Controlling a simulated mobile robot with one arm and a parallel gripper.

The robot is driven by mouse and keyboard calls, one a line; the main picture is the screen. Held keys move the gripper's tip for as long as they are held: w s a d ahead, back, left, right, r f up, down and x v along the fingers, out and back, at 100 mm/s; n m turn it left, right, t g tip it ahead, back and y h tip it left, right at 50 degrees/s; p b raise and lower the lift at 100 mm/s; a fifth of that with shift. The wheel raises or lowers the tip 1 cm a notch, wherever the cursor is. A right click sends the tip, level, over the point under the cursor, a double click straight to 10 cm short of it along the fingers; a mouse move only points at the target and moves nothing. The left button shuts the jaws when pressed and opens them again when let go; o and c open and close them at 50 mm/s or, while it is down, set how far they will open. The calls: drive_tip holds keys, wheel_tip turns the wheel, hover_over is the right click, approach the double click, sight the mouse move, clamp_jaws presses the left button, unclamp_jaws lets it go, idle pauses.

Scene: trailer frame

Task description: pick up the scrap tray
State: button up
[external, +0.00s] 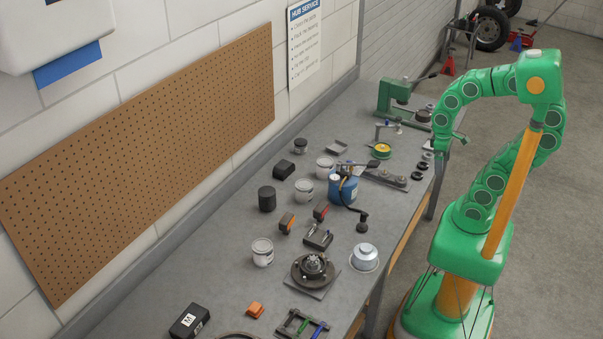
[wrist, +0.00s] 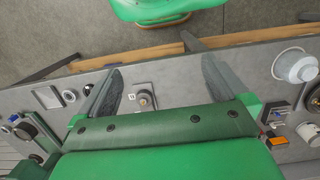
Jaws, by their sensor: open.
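My gripper (external: 449,143) is at the bench's right edge, well to the right of that tray. In the wrist view my gripper (wrist: 160,85) is open, its two fingers wide apart and nothing held. A small round fitting on a plate (wrist: 145,97) shows between the fingers. A square, pale-centred piece (wrist: 47,97) lies left of the fingers; I cannot tell if it is the same tray. The green gripper body hides the lower middle.
A green press (external: 393,98) stands at the far end. Several dark rings (external: 421,166) lie by the right edge. Bare bench (external: 210,285) shows nearer the camera.

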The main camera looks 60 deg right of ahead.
sight(337, 148)
drive_tip(key=shift+s, duration=0.1)
drive_tip(key=c, duration=1.3)
drive_tip(key=shift+o, duration=0.2)
drive_tip(key=shift+f, duration=0.1)
